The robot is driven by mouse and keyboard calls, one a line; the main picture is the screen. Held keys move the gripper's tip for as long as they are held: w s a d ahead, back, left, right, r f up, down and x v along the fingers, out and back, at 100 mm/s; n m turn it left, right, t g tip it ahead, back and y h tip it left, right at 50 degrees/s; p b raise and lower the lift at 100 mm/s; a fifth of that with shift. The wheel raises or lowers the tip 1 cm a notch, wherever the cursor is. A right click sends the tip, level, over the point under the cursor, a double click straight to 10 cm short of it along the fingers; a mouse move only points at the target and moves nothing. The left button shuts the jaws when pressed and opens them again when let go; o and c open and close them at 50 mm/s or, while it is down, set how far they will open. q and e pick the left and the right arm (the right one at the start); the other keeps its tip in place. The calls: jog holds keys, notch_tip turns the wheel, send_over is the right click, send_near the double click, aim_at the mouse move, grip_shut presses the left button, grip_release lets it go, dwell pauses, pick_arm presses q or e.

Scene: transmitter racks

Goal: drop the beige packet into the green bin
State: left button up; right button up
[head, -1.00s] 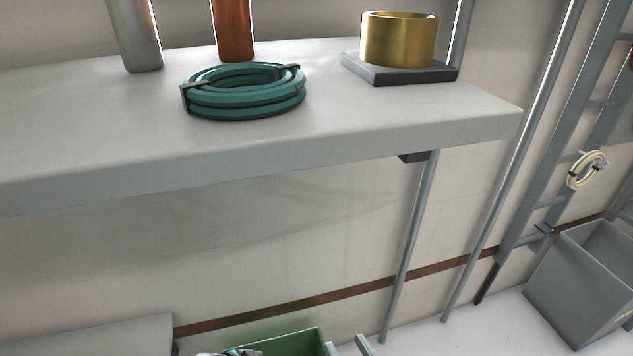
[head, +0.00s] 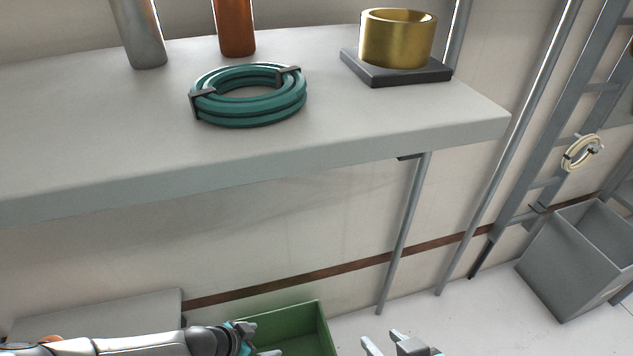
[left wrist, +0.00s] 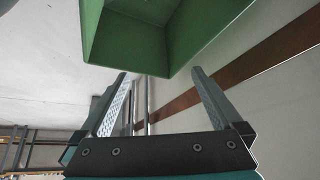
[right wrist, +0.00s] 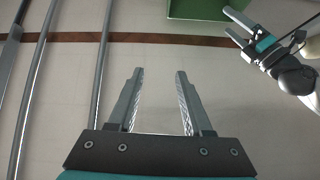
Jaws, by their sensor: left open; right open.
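The green bin (head: 312,325) stands low, below the shelf, at the bottom of the head view. It fills the top of the left wrist view (left wrist: 125,45), and a corner shows in the right wrist view (right wrist: 197,10). My left gripper (head: 266,351) is at the bin in the head view, partly cut off by the frame. In the left wrist view its jaws (left wrist: 161,74) are open and empty. My right gripper (head: 383,343) is to the right of the bin, open and empty in the right wrist view (right wrist: 160,73). I see no beige packet; part of the bin's inside is hidden.
A grey shelf (head: 200,168) spans above, holding a teal hose coil (head: 245,112), a brass ring (head: 398,45) on a dark plate and two cylinders. A grey bin (head: 570,270) stands right, near a ladder with a cream coil (head: 580,153). Thin posts stand between.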

jog(key=s+d+r+g+h+p, duration=0.1)
jog(key=s+d+g+h+p, duration=0.1)
jog(key=s+d+g, duration=0.15)
pick_arm(q)
jog(key=p+v, duration=0.4)
jog(key=v, duration=0.6)
jog(key=shift+p, duration=0.3)
pick_arm(e)
notch_tip(320, 180, down, 10)
jog(key=s+d+g, duration=0.1)
jog(key=shift+s+g, duration=0.35)
jog(key=shift+s, duration=0.05)
jog(key=shift+d, duration=0.1)
